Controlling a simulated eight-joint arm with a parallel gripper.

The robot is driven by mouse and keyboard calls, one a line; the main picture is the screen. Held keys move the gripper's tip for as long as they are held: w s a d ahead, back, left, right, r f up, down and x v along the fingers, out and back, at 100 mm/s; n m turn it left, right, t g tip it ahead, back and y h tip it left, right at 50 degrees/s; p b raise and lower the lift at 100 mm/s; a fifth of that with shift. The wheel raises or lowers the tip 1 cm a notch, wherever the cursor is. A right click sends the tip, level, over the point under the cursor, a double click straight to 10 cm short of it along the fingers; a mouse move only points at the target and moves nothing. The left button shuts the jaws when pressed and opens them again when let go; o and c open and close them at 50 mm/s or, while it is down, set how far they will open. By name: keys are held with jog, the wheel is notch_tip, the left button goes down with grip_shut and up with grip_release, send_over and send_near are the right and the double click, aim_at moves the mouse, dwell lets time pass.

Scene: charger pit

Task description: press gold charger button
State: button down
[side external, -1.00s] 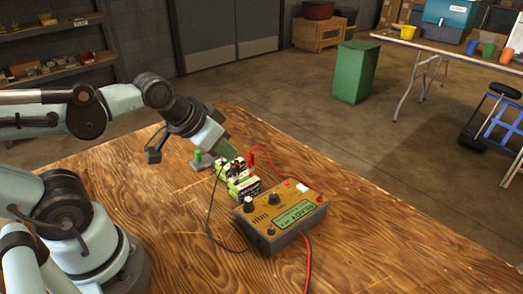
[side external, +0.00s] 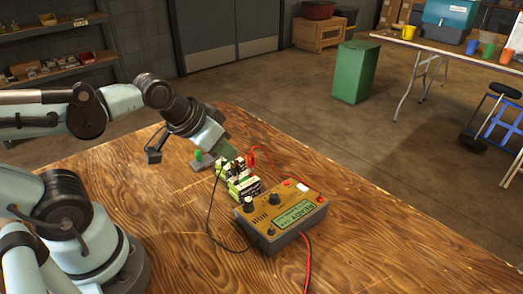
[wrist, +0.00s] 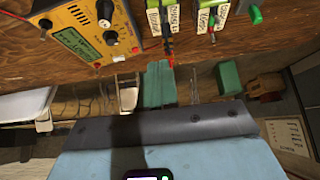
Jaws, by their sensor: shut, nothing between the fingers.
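The gold charger (side external: 283,214) sits on the wooden table, its gold face up, with a green screen reading READY, knobs and red and white parts on its face. It also shows at the upper left of the wrist view (wrist: 78,22). I cannot tell for sure which part is its button. My gripper (side external: 231,154) is shut and empty, with its fingers angled down over the batteries, behind and left of the charger and apart from it. In the wrist view my greenish fingers (wrist: 159,70) point at the red clip, right of the charger. Contact there cannot be told.
Green-and-white batteries (side external: 243,187) stand by the charger's back left corner; a red clip (side external: 251,160) is beside them. Black and red cables cross the wooden table (side external: 390,230), which is clear at right.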

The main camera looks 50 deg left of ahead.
jog(key=shift+w, duration=0.1)
jog(key=n+t, duration=0.2)
jog(key=n, duration=1)
send_over(286, 183)
jog(key=a, duration=0.3)
jog(key=shift+s+d+r, duration=0.25)
jog(key=shift+r, duration=0.15)
jog(key=shift+s+d+f, duration=0.1)
jog(key=shift+d+f, duration=0.15)
jog(key=shift+f, duration=1.2)
jog(key=shift+w+d+f, duration=0.1)
jog(key=shift+d+f, duration=0.2)
jog(key=shift+f, duration=1.15)
jog(key=shift+s+d+f, duration=0.1)
jog(key=shift+d+f, duration=0.15)
jog(key=shift+f, duration=1.2)
jog(key=shift+d+f, duration=0.1)
jog(key=shift+f, duration=0.3)
